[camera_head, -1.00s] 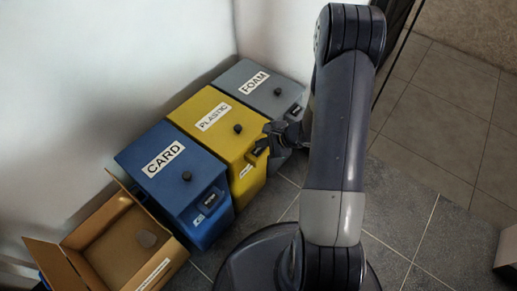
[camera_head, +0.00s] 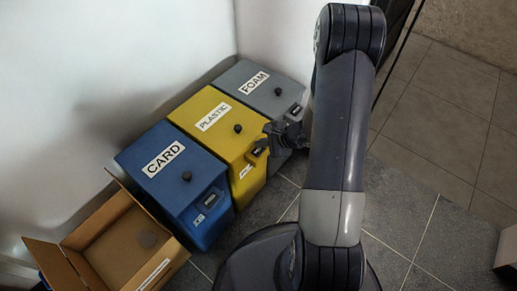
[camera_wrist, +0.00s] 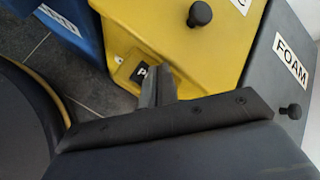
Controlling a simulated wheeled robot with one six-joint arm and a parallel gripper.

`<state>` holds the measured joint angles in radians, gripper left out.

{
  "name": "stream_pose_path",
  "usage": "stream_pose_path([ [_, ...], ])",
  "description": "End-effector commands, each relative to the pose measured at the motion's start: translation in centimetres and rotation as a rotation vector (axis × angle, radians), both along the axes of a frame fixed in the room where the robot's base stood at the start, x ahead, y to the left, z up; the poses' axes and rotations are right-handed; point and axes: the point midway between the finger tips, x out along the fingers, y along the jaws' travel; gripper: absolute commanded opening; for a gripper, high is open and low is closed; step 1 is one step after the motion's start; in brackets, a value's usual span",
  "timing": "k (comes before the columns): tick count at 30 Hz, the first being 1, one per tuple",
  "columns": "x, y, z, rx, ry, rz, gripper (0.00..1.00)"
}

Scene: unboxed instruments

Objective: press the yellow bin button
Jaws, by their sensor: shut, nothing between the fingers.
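The yellow bin (camera_head: 212,129), labelled PLASTIC, stands between a blue and a grey bin. It has a black knob (camera_head: 238,129) on its lid and a dark panel (camera_head: 259,148) on a yellow block at its front. My gripper (camera_head: 268,131) is shut and empty beside that front block. In the wrist view, the closed fingers (camera_wrist: 157,72) point at the front of the yellow bin (camera_wrist: 170,30) and partly cover a black plate with a white letter (camera_wrist: 139,74). I cannot tell whether they touch it. The knob (camera_wrist: 199,14) also shows there.
The blue CARD bin (camera_head: 172,180) is on the left and the grey FOAM bin (camera_head: 262,85) on the right, close against the yellow one. An open cardboard box (camera_head: 82,262) with a grey item inside stands at the lower left.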

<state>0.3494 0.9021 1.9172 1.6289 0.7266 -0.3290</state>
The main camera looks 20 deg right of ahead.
Motion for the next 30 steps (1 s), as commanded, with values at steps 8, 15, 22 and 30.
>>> stream_pose_path([
  [8, 0.00, -0.01, -0.10, 0.000, 0.000, 0.000, 0.00],
  [15, 0.02, -0.01, -0.82, 0.000, -0.001, -0.001, 0.00],
  [22, -0.01, 0.00, -0.85, 0.000, 0.001, -0.001, 0.00],
  [30, 0.00, 0.00, -0.86, 0.000, 0.000, 0.000, 0.00],
])
